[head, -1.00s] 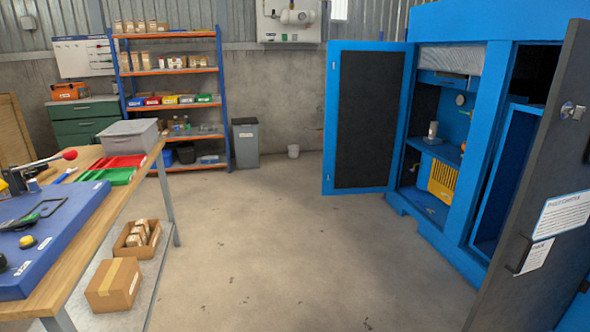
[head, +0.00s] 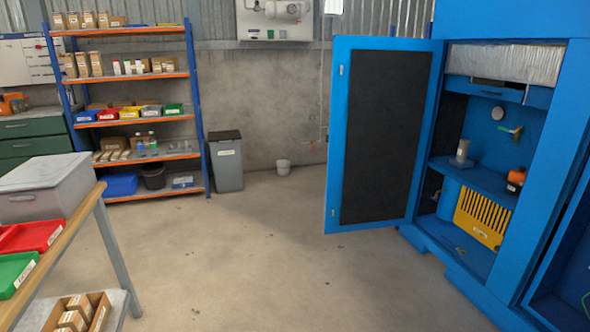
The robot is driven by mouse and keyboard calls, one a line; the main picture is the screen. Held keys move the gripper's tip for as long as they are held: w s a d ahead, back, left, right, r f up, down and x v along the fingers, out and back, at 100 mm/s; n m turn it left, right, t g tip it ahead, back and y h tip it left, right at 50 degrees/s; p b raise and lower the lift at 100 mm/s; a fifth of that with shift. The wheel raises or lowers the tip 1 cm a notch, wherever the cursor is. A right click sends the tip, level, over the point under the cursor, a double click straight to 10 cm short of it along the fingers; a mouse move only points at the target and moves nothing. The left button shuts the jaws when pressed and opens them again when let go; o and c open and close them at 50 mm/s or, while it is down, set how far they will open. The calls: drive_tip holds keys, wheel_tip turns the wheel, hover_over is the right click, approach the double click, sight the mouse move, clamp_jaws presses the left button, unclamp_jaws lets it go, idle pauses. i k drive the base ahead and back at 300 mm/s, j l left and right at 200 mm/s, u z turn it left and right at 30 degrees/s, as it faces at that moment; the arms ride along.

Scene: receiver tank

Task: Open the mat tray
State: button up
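The blue cabinet (head: 570,60) stands at the right with its dark-lined door (head: 385,130) swung wide open. Near the top of its opening, under a silvery quilted panel (head: 505,56), is a shallow blue tray-like front (head: 485,88) with a dark slot in its face. This may be the mat tray; no label on it can be read. It looks pushed in, but I cannot tell for sure. My gripper is not in view.
The cabinet holds a grey cylinder (head: 461,152), an orange item (head: 516,178) and a yellow slotted panel (head: 482,216). A workbench (head: 75,232) stands at left, shelves (head: 130,75) and a grey bin (head: 226,160) at the back. The middle floor (head: 270,250) is clear.

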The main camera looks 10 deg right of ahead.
sight(510, 95)
drive_tip(key=i+z, duration=0.2)
drive_tip(key=i, duration=0.35)
drive_tip(key=i+j+z, duration=0.15)
drive_tip(key=i, duration=0.35)
drive_tip(key=i+j+z, duration=0.2)
drive_tip(key=i, duration=0.3)
drive_tip(key=i+j+z, duration=0.25)
drive_tip(key=i+z, duration=0.15)
drive_tip(key=i+j+z, duration=0.65)
drive_tip(key=j+z, duration=0.2)
